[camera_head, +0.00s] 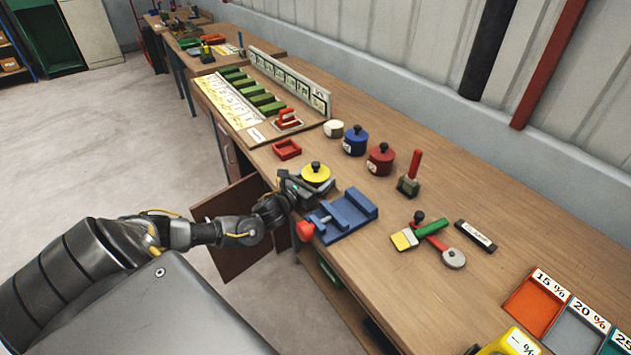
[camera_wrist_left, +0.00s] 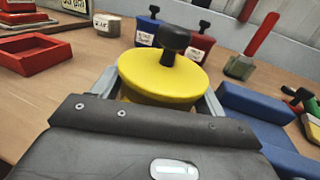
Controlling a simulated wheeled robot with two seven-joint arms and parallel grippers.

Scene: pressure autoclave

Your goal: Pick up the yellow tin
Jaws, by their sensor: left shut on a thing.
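The yellow tin (camera_head: 316,173) has a round yellow lid with a black knob. It is at the left of the blue vise-like block, and it also fills the middle of the left wrist view (camera_wrist_left: 163,76). My left gripper (camera_head: 305,184) reaches in from the left and is shut on the tin, with a finger on either side of it below the lid. The tin's lower body is hidden behind the gripper, so I cannot tell whether it touches the bench. My right gripper is not in view.
A blue block fixture (camera_head: 345,216) stands close beside the gripper. A red tray (camera_head: 287,149) is on the other side. Blue (camera_head: 355,140) and red (camera_head: 380,159) tins stand behind. A brush (camera_head: 405,239) and other tools lie to the right. Bare bench lies between them.

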